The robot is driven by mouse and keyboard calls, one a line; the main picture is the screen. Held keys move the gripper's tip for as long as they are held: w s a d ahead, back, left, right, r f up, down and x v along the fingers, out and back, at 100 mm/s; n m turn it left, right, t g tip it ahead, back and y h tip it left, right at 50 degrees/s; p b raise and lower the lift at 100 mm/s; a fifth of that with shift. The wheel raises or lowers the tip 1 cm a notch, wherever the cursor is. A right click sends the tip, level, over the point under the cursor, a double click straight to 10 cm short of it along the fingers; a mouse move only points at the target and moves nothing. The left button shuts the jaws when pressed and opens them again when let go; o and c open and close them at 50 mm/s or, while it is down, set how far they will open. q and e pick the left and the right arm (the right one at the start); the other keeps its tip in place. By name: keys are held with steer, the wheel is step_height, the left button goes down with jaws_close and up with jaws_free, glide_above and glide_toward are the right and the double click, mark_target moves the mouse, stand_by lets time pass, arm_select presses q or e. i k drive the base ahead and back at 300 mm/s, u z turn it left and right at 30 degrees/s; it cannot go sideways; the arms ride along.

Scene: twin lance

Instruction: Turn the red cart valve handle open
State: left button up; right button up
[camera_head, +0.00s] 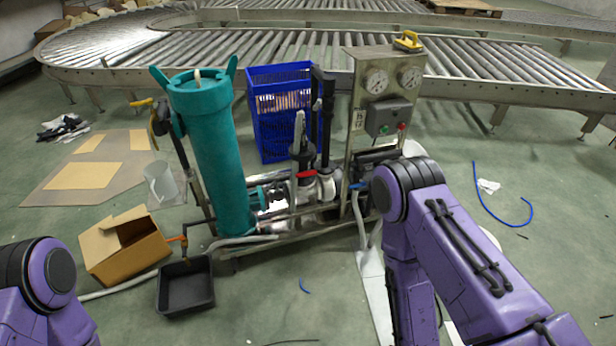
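The cart (300,225) stands mid-floor with a tall teal filter housing (218,150), pipes and a gauge panel (385,75). A small red valve handle (306,174) sits on the white pipework below the upright black pipes, and it looks roughly level. A blue handle (359,186) is lower right of it, next to my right arm. My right arm's bent joint covers part of the cart's right end. My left arm shows only at the lower left corner, apart from the cart. Neither gripper can be seen, and nothing visible touches the red handle.
A black tray (186,286) and an open cardboard box (124,246) lie left of the cart. A blue crate (282,110) stands behind it. A roller conveyor (290,48) crosses the back. A blue hose (500,218) lies right; floor in front is mostly clear.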

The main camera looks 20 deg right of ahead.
mark_target(310, 172)
steer(key=k, duration=0.65)
steer(key=z, duration=0.55)
steer(key=i, duration=0.75)
steer(key=z, duration=0.8)
steer(key=i, duration=1.45)
steer(key=u, duration=0.3)
